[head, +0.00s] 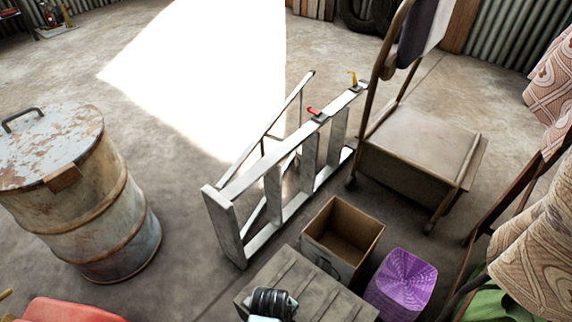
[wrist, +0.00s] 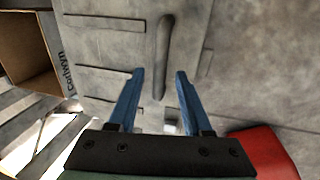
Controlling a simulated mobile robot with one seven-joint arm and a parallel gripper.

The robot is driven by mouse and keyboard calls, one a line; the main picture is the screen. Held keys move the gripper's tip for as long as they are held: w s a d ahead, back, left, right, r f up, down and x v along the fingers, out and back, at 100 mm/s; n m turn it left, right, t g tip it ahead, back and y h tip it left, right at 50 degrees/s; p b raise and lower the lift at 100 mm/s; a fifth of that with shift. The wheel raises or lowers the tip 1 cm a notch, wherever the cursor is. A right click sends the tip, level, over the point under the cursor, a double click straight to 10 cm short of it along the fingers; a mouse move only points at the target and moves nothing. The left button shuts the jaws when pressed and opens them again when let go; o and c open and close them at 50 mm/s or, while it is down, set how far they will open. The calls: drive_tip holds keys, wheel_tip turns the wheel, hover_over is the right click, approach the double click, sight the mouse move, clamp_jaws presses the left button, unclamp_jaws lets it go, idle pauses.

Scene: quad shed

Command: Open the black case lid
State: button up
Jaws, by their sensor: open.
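The case (head: 310,283), which looks grey rather than black, has a ribbed top and lies at the bottom centre of the head view. Its lid looks flat and shut. In the wrist view the lid surface (wrist: 110,45) fills the upper middle, with grooves and one long raised bar (wrist: 164,55). My gripper (wrist: 159,73) is open, its two blue fingers apart on either side of the bar's near end. Nothing is held. I cannot tell whether the fingertips touch the lid. The latch and hinge edges are not clear.
An open cardboard box (head: 342,240) stands just behind the case; it also shows in the wrist view (wrist: 28,50). A purple basket (head: 401,283) is to the right. A ladder (head: 285,170) lies behind. A red object (wrist: 262,152) is near my gripper. A rusty barrel (head: 75,190) stands left.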

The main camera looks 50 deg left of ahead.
clamp_jaws()
idle(1.4)
